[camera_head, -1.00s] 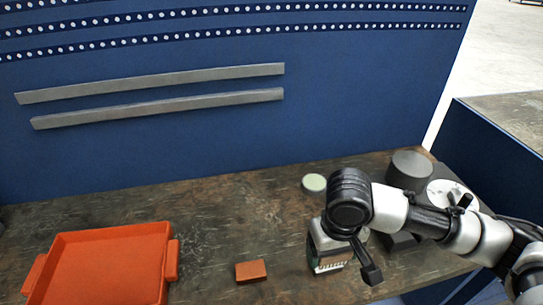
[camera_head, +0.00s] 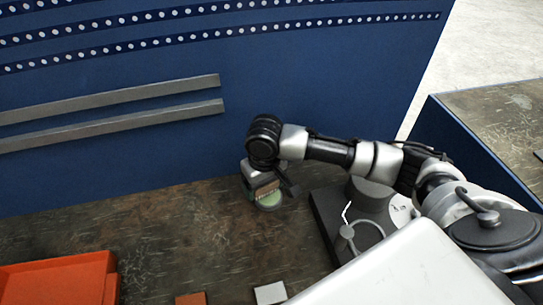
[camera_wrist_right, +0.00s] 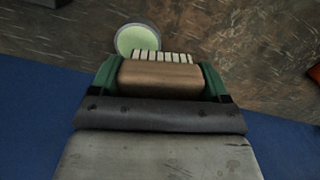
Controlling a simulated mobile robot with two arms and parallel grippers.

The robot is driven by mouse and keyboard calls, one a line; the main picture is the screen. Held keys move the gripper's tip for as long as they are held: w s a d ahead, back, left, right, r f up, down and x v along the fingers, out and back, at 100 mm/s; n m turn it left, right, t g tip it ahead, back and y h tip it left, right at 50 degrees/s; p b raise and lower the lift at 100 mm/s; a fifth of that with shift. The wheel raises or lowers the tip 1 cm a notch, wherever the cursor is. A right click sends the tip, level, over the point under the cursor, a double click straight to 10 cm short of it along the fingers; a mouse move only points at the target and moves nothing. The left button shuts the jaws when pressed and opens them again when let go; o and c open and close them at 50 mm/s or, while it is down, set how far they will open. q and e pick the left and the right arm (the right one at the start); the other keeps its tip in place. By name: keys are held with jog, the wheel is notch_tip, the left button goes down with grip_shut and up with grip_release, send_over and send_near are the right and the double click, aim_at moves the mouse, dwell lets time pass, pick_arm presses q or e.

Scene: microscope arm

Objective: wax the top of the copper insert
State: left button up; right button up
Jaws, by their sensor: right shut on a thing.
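My right gripper (camera_head: 266,188) is shut on a brown block with a row of white bristle-like tufts, which looks like a brush (camera_wrist_right: 162,77). The green fingers close on its two sides in the right wrist view. A round dish with a pale green top (camera_head: 269,203), perhaps the wax, lies on the table just under the brush. It also shows beside the tufts in the right wrist view (camera_wrist_right: 137,38); I cannot tell whether they touch. A small copper-coloured block (camera_head: 190,299) lies at the bottom edge of the head view. My left gripper is not in view.
A light grey block (camera_head: 270,293) lies right of the copper-coloured block. An orange tray (camera_head: 60,280) is at the lower left. A dark stand with a grey cylinder (camera_head: 370,192) is at the right. A blue wall (camera_head: 120,170) rises behind. The middle of the table is clear.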

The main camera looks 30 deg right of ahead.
jog(key=w+d+p, duration=0.1)
jog(key=w+p, duration=0.1)
jog(key=shift+w+d+p, duration=0.1)
jog(key=shift+d+p, duration=0.05)
jog(key=shift+p, duration=0.2)
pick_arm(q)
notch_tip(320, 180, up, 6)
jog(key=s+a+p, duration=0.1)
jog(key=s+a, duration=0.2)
pick_arm(e)
jog(key=shift+w+d+f+n, duration=0.3)
jog(key=shift+w+d+f, duration=0.25)
jog(key=shift+d+f, duration=0.3)
jog(key=shift+f+b, duration=0.7)
jog(key=shift+f, duration=0.05)
notch_tip(320, 180, down, 5)
jog(key=b, duration=0.5)
jog(key=shift+r, duration=0.2)
pick_arm(q)
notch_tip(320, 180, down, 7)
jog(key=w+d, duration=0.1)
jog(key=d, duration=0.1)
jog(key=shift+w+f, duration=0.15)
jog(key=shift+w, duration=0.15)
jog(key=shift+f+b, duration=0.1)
jog(key=shift+b, duration=0.2)
pick_arm(e)
jog(key=shift+f, duration=0.5)
